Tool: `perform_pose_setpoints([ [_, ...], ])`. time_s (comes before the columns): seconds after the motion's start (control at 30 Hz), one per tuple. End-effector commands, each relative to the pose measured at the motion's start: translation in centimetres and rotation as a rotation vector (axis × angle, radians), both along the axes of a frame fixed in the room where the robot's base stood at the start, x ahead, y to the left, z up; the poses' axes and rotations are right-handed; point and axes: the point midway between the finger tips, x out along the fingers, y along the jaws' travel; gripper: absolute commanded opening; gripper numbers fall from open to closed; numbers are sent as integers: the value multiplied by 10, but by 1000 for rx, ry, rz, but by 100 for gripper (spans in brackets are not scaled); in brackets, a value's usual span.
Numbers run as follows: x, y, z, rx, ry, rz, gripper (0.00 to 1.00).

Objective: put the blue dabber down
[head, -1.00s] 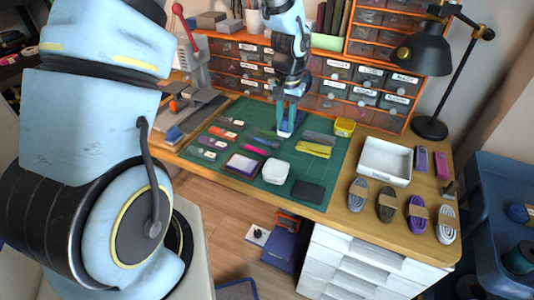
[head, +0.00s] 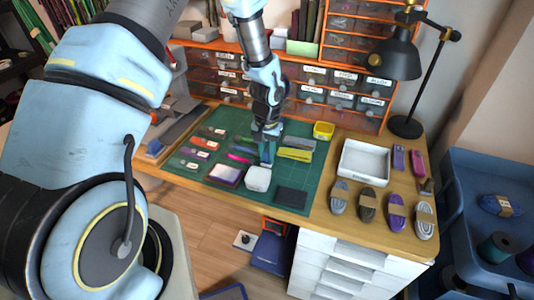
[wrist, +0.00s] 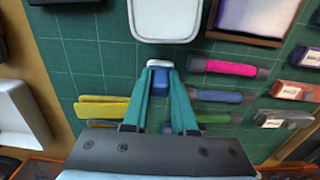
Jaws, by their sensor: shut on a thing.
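My gripper (wrist: 161,84) is shut on the blue dabber (wrist: 161,79), a short blue piece with a white end, gripped between the teal fingertips. In the head view my gripper (head: 267,158) is over the green cutting mat (head: 222,130), just behind a white rounded box (head: 258,178); the fingers mostly hide the dabber there. Whether the dabber touches the mat cannot be told. In the wrist view, pink (wrist: 230,68) and blue (wrist: 220,96) tubes lie to the right of the fingers. A yellow piece (wrist: 102,108) lies to the left.
A framed pad (head: 224,175) and a dark square (head: 291,196) lie on the mat near the white box. A yellow tub (head: 323,130), a white tray (head: 365,163) and several cord bundles (head: 397,210) are to the right. Drawers and a black lamp (head: 399,60) stand behind.

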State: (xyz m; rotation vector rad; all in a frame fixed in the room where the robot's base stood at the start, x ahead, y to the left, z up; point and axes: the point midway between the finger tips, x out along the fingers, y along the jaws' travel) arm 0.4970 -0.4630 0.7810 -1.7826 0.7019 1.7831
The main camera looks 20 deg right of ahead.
Motion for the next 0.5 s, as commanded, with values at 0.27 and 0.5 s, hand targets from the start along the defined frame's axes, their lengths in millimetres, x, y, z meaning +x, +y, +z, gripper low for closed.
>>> perform_pose_setpoints([
  [0.27, 0, 0, -4, 0, 0, 0, 0],
  [0.5, 0, 0, -3, 0, 0, 0, 50],
])
